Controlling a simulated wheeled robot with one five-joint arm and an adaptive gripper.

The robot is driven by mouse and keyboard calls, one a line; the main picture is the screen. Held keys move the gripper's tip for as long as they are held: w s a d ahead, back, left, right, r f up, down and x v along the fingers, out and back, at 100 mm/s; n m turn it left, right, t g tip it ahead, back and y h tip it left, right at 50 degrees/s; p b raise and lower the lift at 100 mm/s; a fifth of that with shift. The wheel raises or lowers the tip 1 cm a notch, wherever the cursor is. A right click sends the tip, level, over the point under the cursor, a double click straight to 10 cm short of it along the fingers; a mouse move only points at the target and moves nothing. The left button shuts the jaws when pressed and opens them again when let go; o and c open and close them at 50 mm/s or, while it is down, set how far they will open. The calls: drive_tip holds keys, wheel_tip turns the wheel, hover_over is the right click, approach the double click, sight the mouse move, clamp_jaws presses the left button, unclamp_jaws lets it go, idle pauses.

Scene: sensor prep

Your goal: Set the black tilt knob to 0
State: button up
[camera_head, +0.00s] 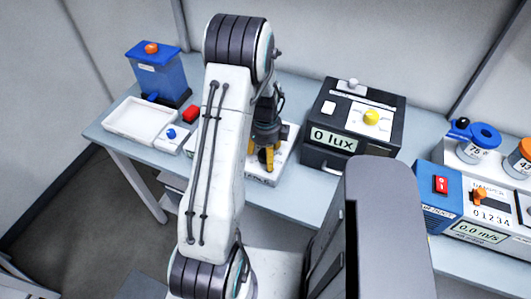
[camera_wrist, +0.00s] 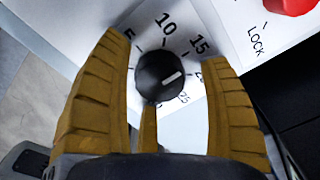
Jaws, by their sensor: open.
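The black tilt knob (camera_wrist: 150,82) shows in the wrist view on a white panel with a printed scale reading 5, 10, 15, 20 and 25. Its white pointer line points right and slightly up, toward about the 20 mark. The 0 mark is not visible. My gripper (camera_wrist: 166,58) has its yellow fingers spread, one on each side of the knob and a third below it. I cannot tell whether any finger touches it. In the head view my gripper (camera_head: 262,160) points down over the white panel (camera_head: 285,166); the knob is hidden there.
A red knob (camera_wrist: 291,5) marked LOCK sits right of the scale. In the head view a black box (camera_head: 331,161) reading 0 lux stands right of my gripper. A white tray (camera_head: 125,128) and blue device (camera_head: 160,80) are left. A blue damper unit (camera_head: 434,205) is far right.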

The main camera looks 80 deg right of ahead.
drive_tip(key=shift+c, duration=0.5)
drive_tip(key=c, duration=1.1)
drive_tip(key=shift+c, duration=0.2)
drive_tip(key=shift+f+n, duration=0.1)
drive_tip(key=shift+n, duration=0.2)
